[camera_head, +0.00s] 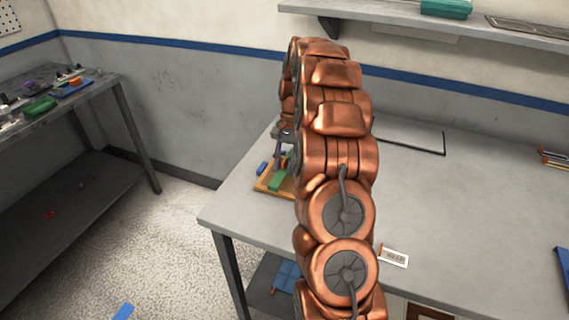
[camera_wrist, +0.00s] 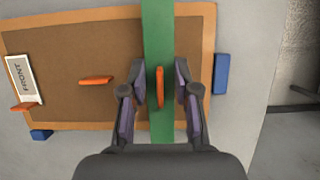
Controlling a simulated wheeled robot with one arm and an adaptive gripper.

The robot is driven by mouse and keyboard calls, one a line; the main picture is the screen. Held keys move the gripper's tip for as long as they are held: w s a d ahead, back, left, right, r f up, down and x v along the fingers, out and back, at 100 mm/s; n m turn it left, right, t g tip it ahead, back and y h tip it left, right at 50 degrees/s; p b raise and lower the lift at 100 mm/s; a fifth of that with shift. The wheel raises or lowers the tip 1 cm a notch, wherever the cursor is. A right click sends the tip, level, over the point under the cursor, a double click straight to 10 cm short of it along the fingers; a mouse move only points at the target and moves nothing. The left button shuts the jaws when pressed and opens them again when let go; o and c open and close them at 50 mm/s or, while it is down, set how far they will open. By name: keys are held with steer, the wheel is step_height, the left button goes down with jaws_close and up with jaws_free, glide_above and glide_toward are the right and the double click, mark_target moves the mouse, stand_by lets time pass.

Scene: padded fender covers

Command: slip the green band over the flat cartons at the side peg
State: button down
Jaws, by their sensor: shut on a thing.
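A green band (camera_wrist: 158,35) runs top to bottom across a brown board with a light wooden edge (camera_wrist: 60,60) in the wrist view. My gripper (camera_wrist: 160,85) has one finger on each side of the band and is shut on it. An upright orange peg-like piece (camera_wrist: 160,98) shows over the band between the fingers. In the head view, my gripper (camera_head: 285,152) is over the board (camera_head: 262,187) near the bench's left edge, partly hidden by my arm; the green band (camera_head: 277,181) shows below it. I cannot make out separate cartons, nor whether the band encloses anything.
Other orange pieces (camera_wrist: 96,80) and a "FRONT" label (camera_wrist: 24,78) lie on the board's left. Blue blocks sit at its right side (camera_wrist: 221,74) and lower left (camera_wrist: 41,134). The bench (camera_head: 450,215) is mostly clear right of my arm. A shelf (camera_head: 400,18) hangs above.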

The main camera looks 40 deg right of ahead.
steer(key=shift+f, duration=0.65)
steer(key=c, duration=0.8)
jaws_free()
steer(key=shift+o, duration=0.2)
steer(key=shift+v, duration=3.35)
steer(key=shift+w+r, duration=0.15)
steer(key=shift+r, duration=0.2)
